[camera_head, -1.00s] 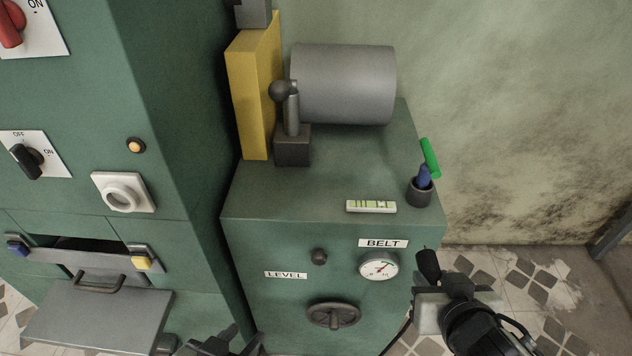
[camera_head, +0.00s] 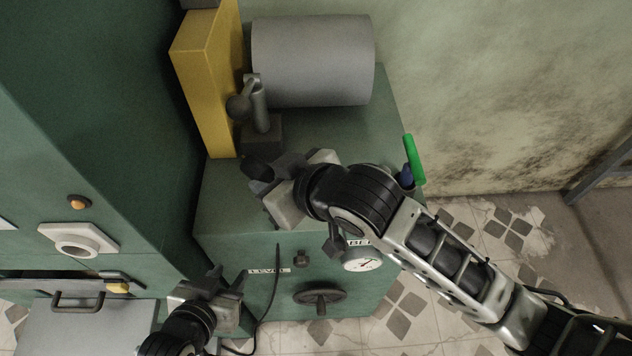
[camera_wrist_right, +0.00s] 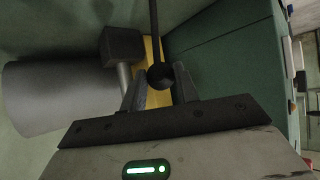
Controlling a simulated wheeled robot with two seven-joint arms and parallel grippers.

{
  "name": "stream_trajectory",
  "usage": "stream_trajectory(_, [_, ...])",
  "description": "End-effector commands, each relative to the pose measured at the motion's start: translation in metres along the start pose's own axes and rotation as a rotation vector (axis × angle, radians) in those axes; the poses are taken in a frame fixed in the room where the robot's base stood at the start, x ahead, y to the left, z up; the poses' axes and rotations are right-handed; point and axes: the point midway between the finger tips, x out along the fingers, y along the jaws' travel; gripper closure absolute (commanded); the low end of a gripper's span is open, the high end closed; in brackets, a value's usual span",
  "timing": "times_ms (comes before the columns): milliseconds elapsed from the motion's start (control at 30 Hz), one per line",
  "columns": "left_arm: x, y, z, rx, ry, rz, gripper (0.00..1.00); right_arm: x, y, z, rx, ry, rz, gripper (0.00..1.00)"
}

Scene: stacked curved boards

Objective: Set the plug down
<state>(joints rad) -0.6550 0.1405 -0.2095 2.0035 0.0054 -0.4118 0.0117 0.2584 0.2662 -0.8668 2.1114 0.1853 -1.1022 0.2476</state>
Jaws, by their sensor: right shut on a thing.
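The black plug (camera_wrist_right: 160,76) shows in the right wrist view between the fingertips, with its dark cable running up out of the picture. My right gripper (camera_head: 270,180) is shut on it, over the front left part of the green cabinet's top (camera_head: 226,208). The gripper hides most of the plug in the head view, and whether the plug touches the top I cannot tell. The cable (camera_head: 274,290) hangs down the cabinet front. My left gripper (camera_head: 228,277) is low in front of the cabinet, its fingers apart and empty.
A lever on a dark block (camera_head: 262,132) stands just behind my right gripper, beside a yellow panel (camera_head: 205,85) and a grey cylinder (camera_head: 312,60). A green-handled tool (camera_head: 413,160) stands at the right, partly behind my right arm. The cabinet front has a handwheel (camera_head: 320,297) and a gauge (camera_head: 362,263).

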Motion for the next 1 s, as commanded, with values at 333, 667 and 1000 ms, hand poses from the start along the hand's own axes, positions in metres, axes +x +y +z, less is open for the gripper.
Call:
stream_trajectory(333, [0.000,0.000,0.006,-0.002,-0.008,0.001,0.64,0.020,0.068,0.052,0.002,-0.003,0.003,1.00])
stream_trajectory(667, [0.000,0.000,0.004,-0.001,-0.003,0.002,0.64,0.032,0.089,0.077,0.003,-0.002,0.003,1.00])
stream_trajectory(1000, [0.000,0.000,0.001,0.000,0.001,0.001,0.64,0.047,0.086,0.098,0.001,0.002,0.001,1.00])
